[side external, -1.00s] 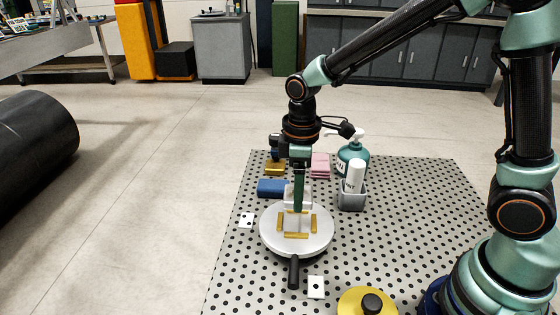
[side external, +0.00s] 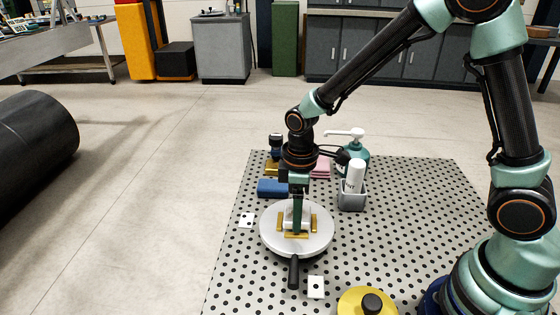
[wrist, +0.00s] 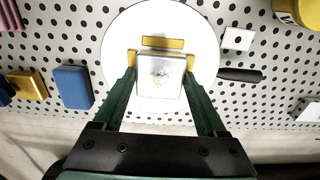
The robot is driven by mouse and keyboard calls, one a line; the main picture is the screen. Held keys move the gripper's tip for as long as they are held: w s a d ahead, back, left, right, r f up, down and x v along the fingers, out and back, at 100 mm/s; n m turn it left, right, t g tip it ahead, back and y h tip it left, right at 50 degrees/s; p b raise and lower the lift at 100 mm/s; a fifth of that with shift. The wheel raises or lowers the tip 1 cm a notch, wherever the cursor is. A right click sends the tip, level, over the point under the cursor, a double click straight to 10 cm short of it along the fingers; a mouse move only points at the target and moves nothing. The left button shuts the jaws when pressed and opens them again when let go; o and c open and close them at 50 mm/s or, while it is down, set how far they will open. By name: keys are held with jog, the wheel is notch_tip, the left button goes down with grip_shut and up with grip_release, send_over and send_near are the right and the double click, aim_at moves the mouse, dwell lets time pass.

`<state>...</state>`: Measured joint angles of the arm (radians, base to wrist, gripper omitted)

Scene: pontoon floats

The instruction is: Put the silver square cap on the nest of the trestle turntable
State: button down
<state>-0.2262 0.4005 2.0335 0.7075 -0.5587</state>
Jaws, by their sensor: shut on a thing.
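The silver square cap (wrist: 161,76) is held between the fingers of my gripper (wrist: 160,78), with its flat top showing in the wrist view. My gripper (side external: 297,228) is low over the pale round turntable (side external: 268,234). Gold bars frame the nest (side external: 296,236) at its middle. In the wrist view, the cap lies within the span of the side bars, with a gold bar (wrist: 162,43) clear beyond it. My fingers hide much of the cap in the side view. I cannot tell whether the cap touches the nest floor.
A black handle (side external: 294,272) sticks out from the turntable's front. Behind are a blue block (side external: 272,188), a green pump bottle (side external: 357,151) and a white bottle in a grey holder (side external: 352,199). The perforated board right of the turntable is clear.

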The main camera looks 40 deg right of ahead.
jog(key=shift+f, duration=0.35)
grip_release()
notch_tip(320, 180, up, 12)
jog(key=s+d+r+m+t, duration=0.5)
jog(key=s+d+r+m, duration=0.2)
jog(key=s+d+m, duration=0.1)
jog(key=shift+s+d+m+t, duration=0.15)
jog(key=shift+d+m+t, duration=0.15)
jog(key=shift+m, duration=0.2)
jog(key=shift+r, duration=0.15)
